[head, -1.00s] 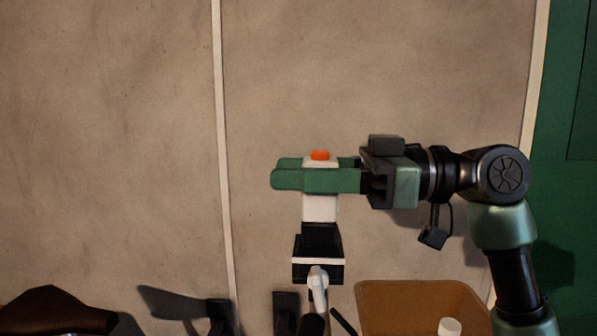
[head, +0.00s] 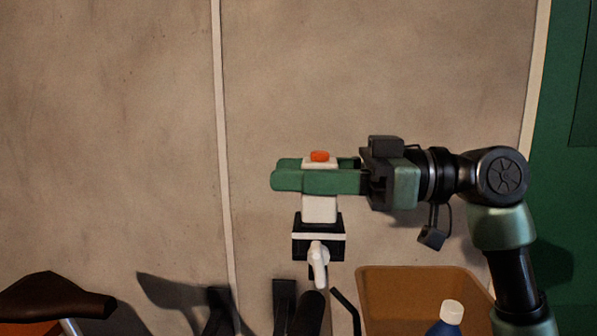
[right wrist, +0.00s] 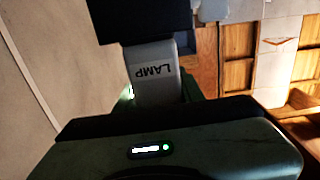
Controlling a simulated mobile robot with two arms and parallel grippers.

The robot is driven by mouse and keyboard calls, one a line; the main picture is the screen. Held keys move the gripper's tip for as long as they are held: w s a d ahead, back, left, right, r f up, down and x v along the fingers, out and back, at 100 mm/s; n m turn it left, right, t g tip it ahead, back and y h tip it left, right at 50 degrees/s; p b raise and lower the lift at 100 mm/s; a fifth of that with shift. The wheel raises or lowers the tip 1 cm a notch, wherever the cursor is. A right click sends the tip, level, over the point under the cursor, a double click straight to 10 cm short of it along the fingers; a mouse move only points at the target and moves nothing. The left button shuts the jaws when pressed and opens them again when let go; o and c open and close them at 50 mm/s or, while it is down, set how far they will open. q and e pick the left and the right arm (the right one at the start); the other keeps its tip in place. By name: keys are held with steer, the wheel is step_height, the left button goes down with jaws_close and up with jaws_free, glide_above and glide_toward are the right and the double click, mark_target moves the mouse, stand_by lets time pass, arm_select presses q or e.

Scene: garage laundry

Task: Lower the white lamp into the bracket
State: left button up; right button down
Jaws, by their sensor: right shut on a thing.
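The white lamp (head: 320,209) has an orange button (head: 319,156) on top and stands upright in the head view. My right gripper (head: 319,180) reaches in from the right and is shut on it with green fingers. The black bracket (head: 303,251) with a white band is directly below the lamp, with a white lever (head: 318,262) on its front. The lamp's lower end meets the bracket's top in the picture; how deep it sits is hidden. In the right wrist view the lamp (right wrist: 153,85) shows the word LAMP upside down. My left gripper is out of view.
A brown bin (head: 400,283) stands at the lower right with a blue, white-capped bottle (head: 446,322). A brown saddle (head: 55,298) is at the lower left. Black upright parts (head: 284,305) stand below the bracket. A bare wall (head: 120,120) is behind.

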steer(key=c, duration=0.8)
jaws_free()
steer(key=shift+d, duration=0.25)
steer(key=d+b, duration=0.2)
steer(key=d, duration=0.5)
steer(key=shift+d+b, duration=0.2)
steer(key=shift+b, duration=0.15)
